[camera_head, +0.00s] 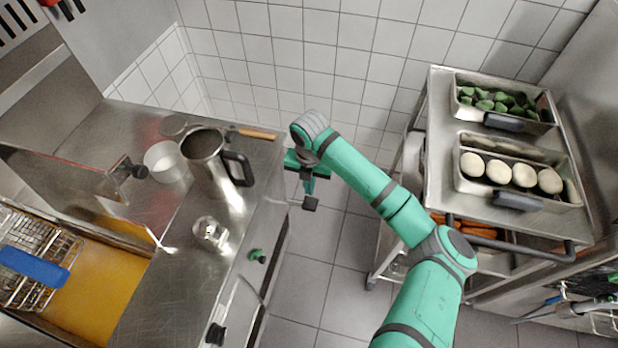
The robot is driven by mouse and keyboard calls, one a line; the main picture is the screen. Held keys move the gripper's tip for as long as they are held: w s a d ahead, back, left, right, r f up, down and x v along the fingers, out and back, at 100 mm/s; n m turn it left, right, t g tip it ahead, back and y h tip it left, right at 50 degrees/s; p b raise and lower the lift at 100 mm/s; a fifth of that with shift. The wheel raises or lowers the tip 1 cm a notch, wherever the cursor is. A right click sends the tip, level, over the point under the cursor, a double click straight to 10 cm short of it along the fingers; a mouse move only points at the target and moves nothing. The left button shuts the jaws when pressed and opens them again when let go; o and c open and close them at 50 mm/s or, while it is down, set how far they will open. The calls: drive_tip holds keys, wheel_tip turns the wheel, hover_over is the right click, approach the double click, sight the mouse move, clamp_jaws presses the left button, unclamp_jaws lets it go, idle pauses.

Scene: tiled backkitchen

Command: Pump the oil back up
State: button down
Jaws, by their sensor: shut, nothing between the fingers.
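A fryer well with yellow oil (82,305) is at the lower left, with a wire basket (35,285) with a blue handle over it. A green knob (257,256) sits on the steel front panel right of the fryer, and a black knob (215,334) is lower on that front. I cannot tell from this view which control works the oil pump. My gripper (309,204) is shut and empty, pointing down just beyond the counter's right edge. It is apart from the green knob, above and to the right of it in the picture.
A steel pitcher (204,165), a white cup (163,160) and a small shiny item (211,232) stand on the counter. A steel trolley (437,150) with trays of green vegetables and pale rounds stands at the right. The tiled floor (330,265) between them is clear.

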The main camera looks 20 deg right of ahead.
sight(309, 202)
drive_tip(key=shift+f, duration=3.1)
drive_tip(key=shift+w, duration=0.1)
